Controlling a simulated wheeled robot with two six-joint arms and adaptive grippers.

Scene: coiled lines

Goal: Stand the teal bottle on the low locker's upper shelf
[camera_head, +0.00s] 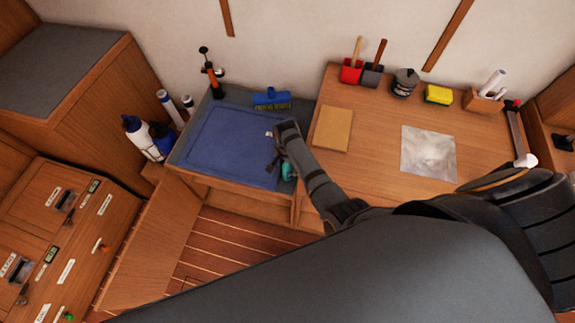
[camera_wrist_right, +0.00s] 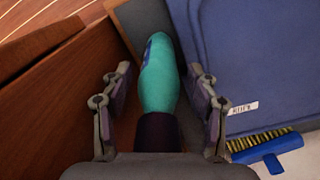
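The teal bottle (camera_head: 288,171) shows partly behind my right gripper (camera_head: 279,156), at the front right of the blue-matted top. In the right wrist view the teal bottle (camera_wrist_right: 158,80) lies between the spread fingers of my right gripper (camera_wrist_right: 159,73). A gap shows on its left side; the right finger is very close to it. Its dark lower end is near the palm. The low wooden locker (camera_head: 240,198) stands under the matted top, with a wooden panel (camera_head: 150,243) standing out at its left. My left gripper is out of view.
A blue mat (camera_head: 225,140) covers the grey top, with a blue brush (camera_head: 272,99) and an orange-black pump (camera_head: 213,80) behind. White bottles (camera_head: 142,135) stand at left. A wooden desk (camera_head: 375,125) at right holds a tan board (camera_head: 333,128) and a yellow sponge box (camera_head: 438,95).

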